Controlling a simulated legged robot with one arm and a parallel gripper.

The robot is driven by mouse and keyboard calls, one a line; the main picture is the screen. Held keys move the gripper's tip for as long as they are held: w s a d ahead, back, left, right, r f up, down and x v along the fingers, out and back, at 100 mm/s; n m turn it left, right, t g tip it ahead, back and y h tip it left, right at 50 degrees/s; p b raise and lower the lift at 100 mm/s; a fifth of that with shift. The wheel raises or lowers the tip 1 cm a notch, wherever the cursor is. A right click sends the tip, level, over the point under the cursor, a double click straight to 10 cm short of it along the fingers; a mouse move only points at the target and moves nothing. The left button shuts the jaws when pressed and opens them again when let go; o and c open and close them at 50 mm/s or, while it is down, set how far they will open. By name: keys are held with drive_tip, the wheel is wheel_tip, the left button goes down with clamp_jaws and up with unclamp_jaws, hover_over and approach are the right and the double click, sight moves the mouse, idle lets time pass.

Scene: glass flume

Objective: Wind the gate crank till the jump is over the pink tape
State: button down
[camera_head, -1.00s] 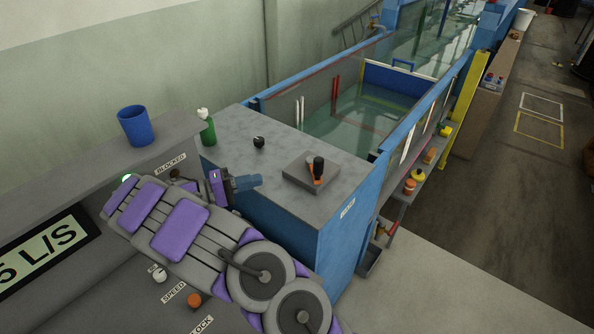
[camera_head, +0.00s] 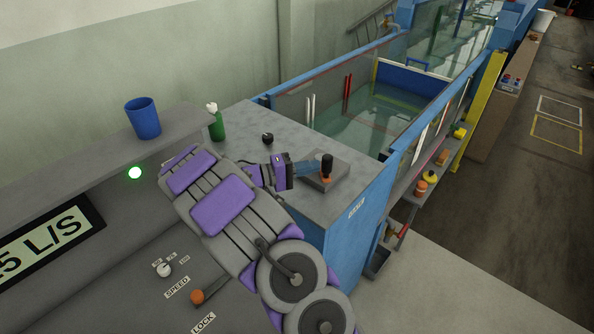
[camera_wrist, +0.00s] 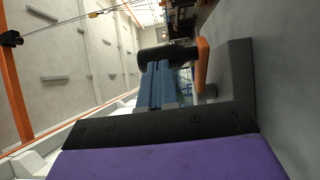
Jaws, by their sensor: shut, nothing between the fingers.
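The gate crank has an orange arm (camera_head: 327,177) and an upright black handle (camera_head: 327,162), and stands on a grey block (camera_head: 338,190) on the grey bench top. My gripper (camera_head: 314,168) is shut and empty, its blue fingers pointing at the handle from the left. In the wrist view the fingers (camera_wrist: 162,86) reach close to the black handle (camera_wrist: 168,56) and orange arm (camera_wrist: 203,62); I cannot tell whether they touch. The glass flume (camera_head: 370,120) holds greenish water behind the bench. I cannot make out the jump or the pink tape clearly.
A black knob (camera_head: 267,138) and a green bottle (camera_head: 216,124) stand left of the crank. A blue cup (camera_head: 143,118) is on the panel ledge, above a lit green lamp (camera_head: 135,172). A side shelf holds several small items, including an orange one (camera_head: 421,188).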

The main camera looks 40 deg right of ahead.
sight(327, 168)
drive_tip(key=shift+d, duration=0.2)
drive_tip(key=shift+a, duration=0.15)
drive_tip(key=shift+s+d+n+t+h+b, duration=0.45)
drive_tip(key=shift+s+d+n+t+b, duration=0.3)
drive_tip(key=shift+t+b, duration=0.5)
drive_tip(key=shift+s+d+n+t+h+b, duration=0.55)
drive_tip(key=shift+s+t+b, duration=0.4)
drive_tip(key=shift+b, duration=0.45)
drive_tip(key=shift+w+a, duration=0.1)
drive_tip(key=shift+a, duration=0.1)
